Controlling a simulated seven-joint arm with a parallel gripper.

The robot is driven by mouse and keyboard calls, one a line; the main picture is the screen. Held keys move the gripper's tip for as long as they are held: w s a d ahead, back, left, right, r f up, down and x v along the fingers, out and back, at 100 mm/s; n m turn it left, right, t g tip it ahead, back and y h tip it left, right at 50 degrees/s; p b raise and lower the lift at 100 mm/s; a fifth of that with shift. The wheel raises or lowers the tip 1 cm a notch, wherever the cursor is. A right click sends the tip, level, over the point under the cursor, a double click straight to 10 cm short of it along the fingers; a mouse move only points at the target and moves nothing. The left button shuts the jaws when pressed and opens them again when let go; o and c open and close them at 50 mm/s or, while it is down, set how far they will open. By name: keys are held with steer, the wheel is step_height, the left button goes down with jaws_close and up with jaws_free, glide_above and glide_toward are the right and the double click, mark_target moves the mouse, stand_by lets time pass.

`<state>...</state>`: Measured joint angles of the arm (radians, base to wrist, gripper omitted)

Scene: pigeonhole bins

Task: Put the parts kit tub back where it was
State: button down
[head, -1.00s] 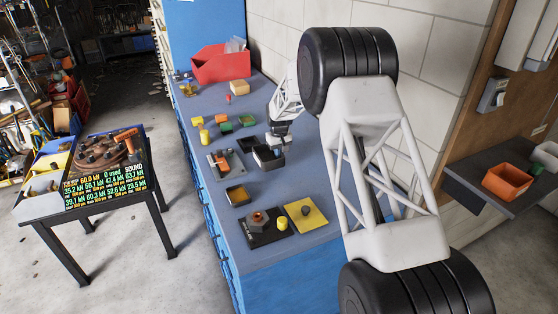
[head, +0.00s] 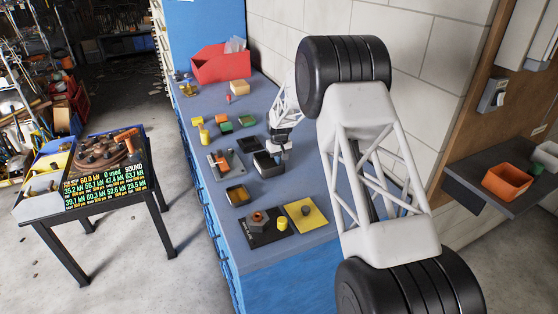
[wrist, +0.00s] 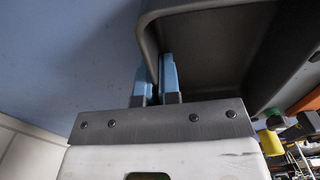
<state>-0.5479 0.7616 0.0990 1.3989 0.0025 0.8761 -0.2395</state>
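A dark open-topped tub (head: 266,165), likely the parts kit tub, sits on the blue-grey bench top. My gripper (head: 277,150) is at its right rim, pointing down. In the wrist view the tub (wrist: 205,40) fills the upper right, and its wall passes between my two blue fingertips (wrist: 156,75). One finger is outside the wall and one inside; they are close together, shut on the wall. The lower part of the tub is out of the wrist view. Whether its base touches the bench I cannot tell.
A flat black tray (head: 249,145) lies just behind the tub. A grey plate (head: 235,163) with an orange part is to its left, and a small dark bin (head: 237,195) is in front. A yellow plate (head: 318,222) lies nearer. A red bin (head: 215,70) stands at the back.

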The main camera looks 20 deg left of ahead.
steer(key=shift+f, duration=0.1)
steer(key=c, duration=1.3)
jaws_free()
steer(key=shift+c, duration=0.2)
step_height(320, 180, up, 12)
steer(key=shift+d, duration=0.1)
